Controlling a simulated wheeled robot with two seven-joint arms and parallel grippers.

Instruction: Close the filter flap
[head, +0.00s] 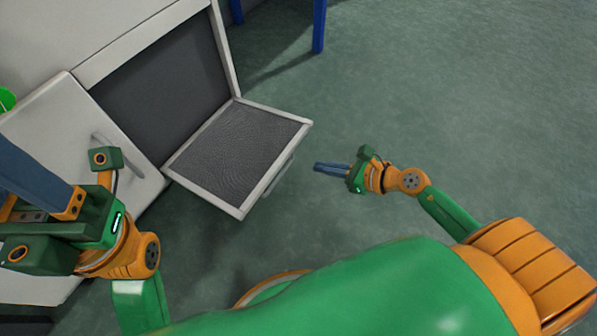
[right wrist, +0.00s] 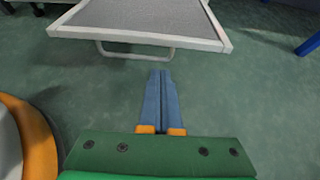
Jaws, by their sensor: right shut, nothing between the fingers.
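The filter flap (head: 237,150) is a white-framed panel with a dark mesh, folded out from the white cabinet. In the head view it lies open to the left of my right gripper (head: 318,167). In the right wrist view the flap (right wrist: 145,18) is at the top, with its handle (right wrist: 136,52) under the front edge. My right gripper's blue fingers (right wrist: 161,75) are together and empty, pointing toward the flap and apart from it. My left gripper (head: 30,180) is at the left edge, in front of the cabinet; its fingertips are cut off by the frame.
The white cabinet (head: 50,30) has a dark opening (head: 170,90) behind the flap. A white door with a handle (head: 103,141) is beside it on the left. Blue legs (head: 319,25) stand at the top. The green floor (head: 450,90) to the right is clear.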

